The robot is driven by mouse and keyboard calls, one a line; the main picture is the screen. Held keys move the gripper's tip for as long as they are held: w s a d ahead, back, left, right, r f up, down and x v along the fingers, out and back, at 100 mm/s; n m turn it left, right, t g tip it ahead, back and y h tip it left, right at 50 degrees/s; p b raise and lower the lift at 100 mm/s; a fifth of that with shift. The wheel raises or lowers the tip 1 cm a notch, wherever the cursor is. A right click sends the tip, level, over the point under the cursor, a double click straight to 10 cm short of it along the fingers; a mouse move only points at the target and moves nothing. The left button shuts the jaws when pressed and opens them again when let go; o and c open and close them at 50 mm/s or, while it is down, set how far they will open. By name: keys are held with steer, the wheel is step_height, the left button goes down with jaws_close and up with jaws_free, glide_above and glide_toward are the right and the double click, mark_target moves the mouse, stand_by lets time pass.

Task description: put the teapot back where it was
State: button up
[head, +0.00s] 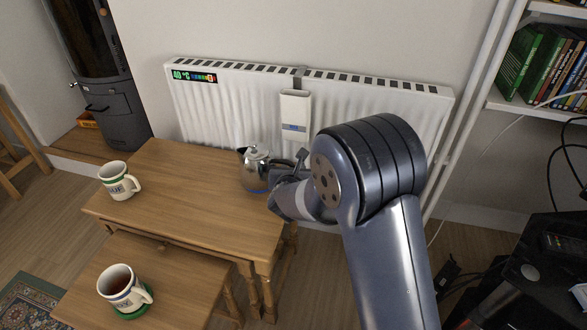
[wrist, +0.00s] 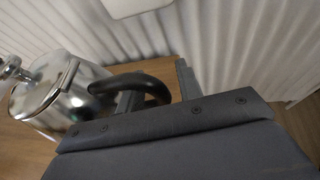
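The shiny metal teapot (head: 254,170) stands upright at the back right of the higher wooden table (head: 185,195). Its spout points left and its handle side faces my gripper. In the wrist view the teapot (wrist: 62,90) is at the left, with its black curved handle (wrist: 155,88) reaching towards my fingers. My gripper (head: 297,168) is at the teapot's right; its tips are partly hidden by my wrist in the head view. In the wrist view my gripper (wrist: 158,92) has its two fingers apart, with the handle's outer bend between them and no clear grip on it.
A white radiator (head: 235,105) with a white box (head: 295,115) hung on it is close behind the teapot. A mug (head: 118,182) stands on the higher table's left. Another mug (head: 122,290) sits on a green coaster on the lower table (head: 175,280).

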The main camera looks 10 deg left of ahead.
steer(key=shift+r, duration=0.15)
steer(key=shift+s+r, duration=0.15)
steer(key=shift+s, duration=0.2)
steer(key=p+v, duration=0.2)
steer(key=v, duration=0.9)
steer(key=shift+s+p, duration=0.15)
steer(key=shift+p, duration=0.15)
steer(key=b+x, duration=0.2)
steer(key=x, duration=1)
steer(key=shift+b, duration=0.3)
